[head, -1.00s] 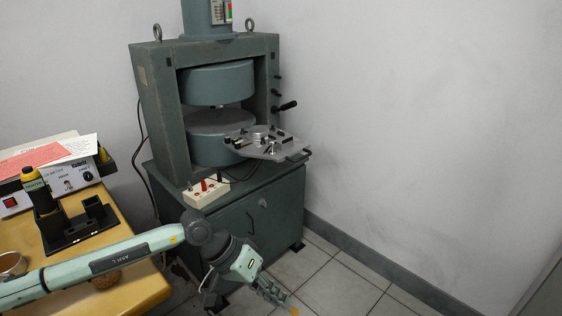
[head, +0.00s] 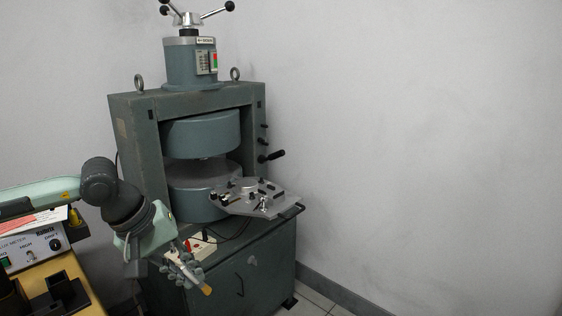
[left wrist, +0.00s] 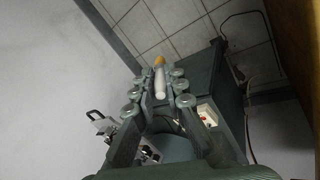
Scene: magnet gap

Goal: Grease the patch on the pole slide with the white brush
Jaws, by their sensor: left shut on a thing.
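My left gripper (head: 190,275) is shut on the brush, in front of the magnet's cabinet. The brush's orange-tan end (head: 206,290) sticks out past the fingers, pointing down and right in the head view. In the left wrist view the white brush (left wrist: 160,82) lies between the fingers (left wrist: 155,88), its orange end outermost. The magnet (head: 135,140) has an upper pole (head: 200,135) and a lower pole (head: 188,203) with a gap between them. I cannot make out the pole slide or its patch for certain. My right gripper is not in view.
A grey plate with fittings (head: 265,205) juts out from the gap to the right. A white switch box (head: 203,247) sits on the cabinet (head: 255,270), close behind my left gripper. A wooden table (head: 85,290) with a meter (head: 35,250) and black holder (head: 65,290) is at left.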

